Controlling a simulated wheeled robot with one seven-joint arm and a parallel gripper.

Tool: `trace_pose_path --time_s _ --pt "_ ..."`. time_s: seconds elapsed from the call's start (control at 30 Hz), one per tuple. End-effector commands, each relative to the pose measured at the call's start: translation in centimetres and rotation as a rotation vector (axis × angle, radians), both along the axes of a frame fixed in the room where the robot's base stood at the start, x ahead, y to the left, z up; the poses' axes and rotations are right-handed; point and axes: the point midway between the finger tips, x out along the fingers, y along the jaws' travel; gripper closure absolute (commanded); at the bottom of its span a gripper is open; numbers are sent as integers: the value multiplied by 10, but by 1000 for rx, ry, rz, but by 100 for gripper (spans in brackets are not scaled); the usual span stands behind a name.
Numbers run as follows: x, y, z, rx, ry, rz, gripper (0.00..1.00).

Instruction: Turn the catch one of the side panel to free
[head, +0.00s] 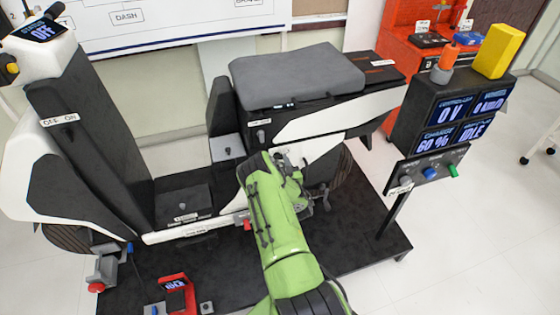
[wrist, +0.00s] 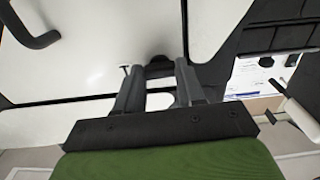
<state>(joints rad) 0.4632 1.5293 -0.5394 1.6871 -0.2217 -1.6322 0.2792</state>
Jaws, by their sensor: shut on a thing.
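The white side panel (head: 305,150) is on the scooter's flank, below the grey seat. My gripper (head: 287,160) is up against this panel, and my green arm hides part of it in the head view. In the wrist view the panel (wrist: 90,45) fills the upper left. A small dark catch (wrist: 159,67) sits between the fingertips of my gripper (wrist: 158,72), which is shut on it. The fingers partly hide the catch, so its turn angle cannot be told. No label naming it can be read.
A grey seat (head: 300,77) lies above the panel. A display console (head: 450,115) on a post stands at the right, with a red rack (head: 405,55) behind. A small red-framed device (head: 176,293) is on the dark platform (head: 350,235). A black bar (wrist: 35,30) shows upper left in the wrist view.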

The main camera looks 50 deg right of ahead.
Motion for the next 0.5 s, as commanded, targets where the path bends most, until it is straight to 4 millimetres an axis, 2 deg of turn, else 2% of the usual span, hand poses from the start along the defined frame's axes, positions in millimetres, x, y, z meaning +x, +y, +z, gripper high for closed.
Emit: trace_pose_path --time_s 0.5 --pt "0 0 -1 51 -27 0 92"
